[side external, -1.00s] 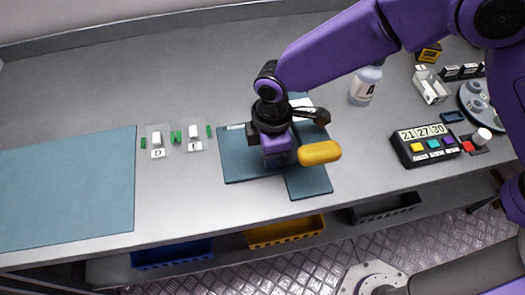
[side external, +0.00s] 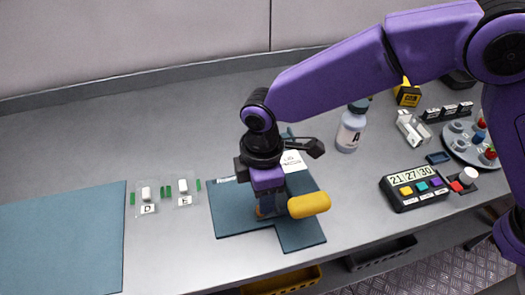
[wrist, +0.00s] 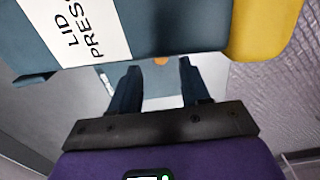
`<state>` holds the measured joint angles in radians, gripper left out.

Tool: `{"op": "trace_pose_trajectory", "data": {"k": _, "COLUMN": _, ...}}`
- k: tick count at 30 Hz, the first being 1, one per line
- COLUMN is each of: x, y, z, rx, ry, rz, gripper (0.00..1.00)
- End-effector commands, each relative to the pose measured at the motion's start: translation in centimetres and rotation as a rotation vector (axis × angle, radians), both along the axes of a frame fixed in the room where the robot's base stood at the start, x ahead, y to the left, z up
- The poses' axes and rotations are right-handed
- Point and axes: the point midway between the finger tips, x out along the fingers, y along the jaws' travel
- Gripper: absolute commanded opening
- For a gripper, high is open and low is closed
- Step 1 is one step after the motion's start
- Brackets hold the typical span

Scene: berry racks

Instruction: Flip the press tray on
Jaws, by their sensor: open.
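The lid press shows in the wrist view as a teal body (wrist: 170,22) with a white "LID PRESS" label (wrist: 84,32) and a yellow handle (wrist: 265,28). In the side view the yellow handle (side external: 309,205) is just right of my gripper (side external: 270,206). A teal base plate (side external: 300,232) lies under them. In the wrist view my gripper (wrist: 160,88) is open, its two dark fingers apart with a teal surface and a small orange spot (wrist: 161,61) beyond them. Nothing is seen held. My arm hides much of the press in the side view.
Two small white pieces on clear plates, labelled D (side external: 147,193) and E (side external: 183,187), lie left of the press. A teal mat (side external: 60,240) is further left. Bottle A (side external: 351,128), a button box (side external: 417,188) and a round holder (side external: 470,145) stand to the right.

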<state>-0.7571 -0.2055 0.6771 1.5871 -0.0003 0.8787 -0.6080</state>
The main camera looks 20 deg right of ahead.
Motion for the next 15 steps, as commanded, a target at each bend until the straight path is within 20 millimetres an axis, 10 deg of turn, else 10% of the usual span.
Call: {"op": "trace_pose_trajectory", "data": {"k": 15, "x": 0.1, "y": 0.0, "z": 10.3, "rx": 0.001, "ry": -0.001, "rz": -0.001, "gripper": 0.46}}
